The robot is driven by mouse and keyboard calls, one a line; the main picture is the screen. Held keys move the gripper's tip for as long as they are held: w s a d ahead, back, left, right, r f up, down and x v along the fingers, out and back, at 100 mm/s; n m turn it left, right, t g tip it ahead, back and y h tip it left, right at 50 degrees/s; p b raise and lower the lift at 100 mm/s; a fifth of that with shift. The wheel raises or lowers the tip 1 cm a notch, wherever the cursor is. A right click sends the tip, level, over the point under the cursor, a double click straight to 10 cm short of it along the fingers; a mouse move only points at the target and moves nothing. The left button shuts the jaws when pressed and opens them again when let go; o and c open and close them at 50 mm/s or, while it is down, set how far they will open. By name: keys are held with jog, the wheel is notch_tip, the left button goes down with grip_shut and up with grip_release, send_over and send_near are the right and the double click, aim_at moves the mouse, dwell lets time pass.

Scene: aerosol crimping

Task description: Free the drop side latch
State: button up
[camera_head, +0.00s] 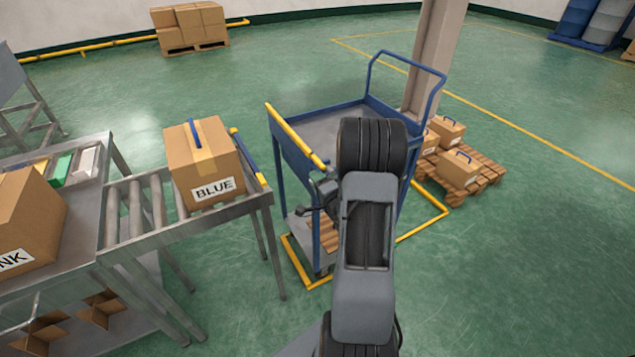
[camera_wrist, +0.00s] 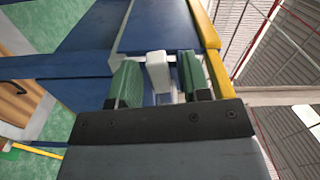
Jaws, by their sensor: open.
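The blue cart (camera_head: 330,118) stands right of the roller conveyor. Its drop side carries a yellow top rail (camera_head: 295,133), which also shows in the wrist view (camera_wrist: 205,25). In the wrist view, a small white block (camera_wrist: 158,70), apparently the latch, sits against the blue panel (camera_wrist: 155,25). My gripper (camera_wrist: 160,82) is open, with one green finger pad on each side of the white block. Small gaps seem to show; contact is unclear. In the head view, my arm hides the latch and much of the cart's near end.
A carton marked BLUE (camera_head: 205,165) with a blue handle sits on the roller conveyor (camera_head: 150,205) to the left. A pallet (camera_head: 487,172) with small cartons stands behind the cart at right, near a pillar (camera_head: 434,60). Open green floor lies to the right.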

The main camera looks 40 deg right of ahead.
grip_shut()
jog(key=shift+d+f, duration=0.1)
jog(key=shift+f, duration=0.05)
dwell(0.4)
